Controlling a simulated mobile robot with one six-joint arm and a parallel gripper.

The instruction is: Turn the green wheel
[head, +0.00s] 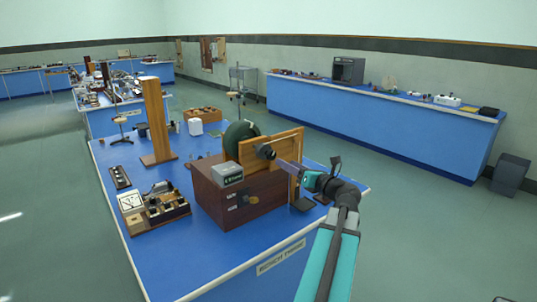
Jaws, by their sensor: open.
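The green wheel (240,134) is a dark green upright disc on top of a brown wooden box (222,198) on the near blue bench. An upright wooden panel (289,148) stands in front of the wheel and hides its lower right part. A dark round knob-like part (264,151) sits on the panel's near face. The gripper appears empty.
A small grey-green box (228,172) sits on the brown box. A tall wooden post (158,120) and an instrument board (152,207) stand at the left of the bench (215,267). Another blue bench (390,118) runs along the back wall. The floor between is clear.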

